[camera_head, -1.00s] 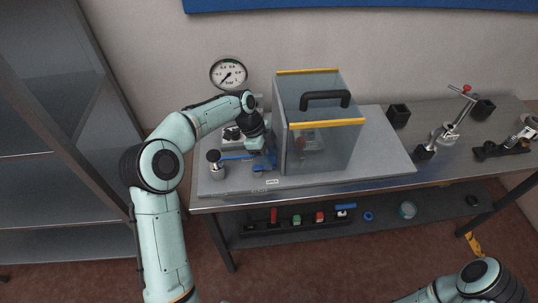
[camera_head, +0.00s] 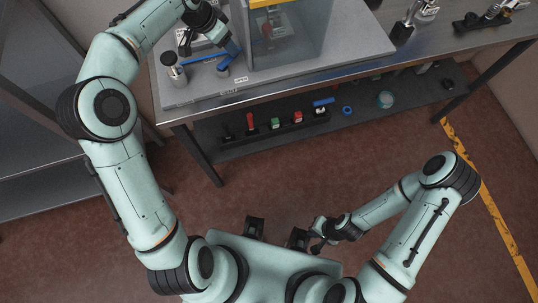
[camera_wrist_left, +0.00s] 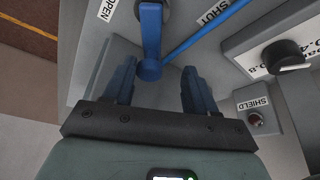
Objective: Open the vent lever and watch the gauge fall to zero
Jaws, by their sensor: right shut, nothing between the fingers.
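The blue vent lever (camera_wrist_left: 150,40) shows in the left wrist view, with an OPEN label (camera_wrist_left: 106,10) on its left and a SHUT label (camera_wrist_left: 213,12) on its right. Its free end lies between the fingertips of my left gripper (camera_wrist_left: 160,72), which is open with blue fingers apart on either side; contact cannot be told. In the head view my left gripper (camera_head: 230,44) is over the grey panel, partly hiding the lever. My right gripper (camera_head: 318,244) is shut and empty, low near my base, away from the bench. The gauge is out of view now.
A clear box with yellow edging (camera_head: 285,32) stands close right of my left gripper. A black-topped metal cylinder (camera_head: 173,68) stands to its left. A knob (camera_wrist_left: 288,64) and a SHIELD button (camera_wrist_left: 255,119) sit nearby. The lower shelf (camera_head: 350,121) holds small coloured parts.

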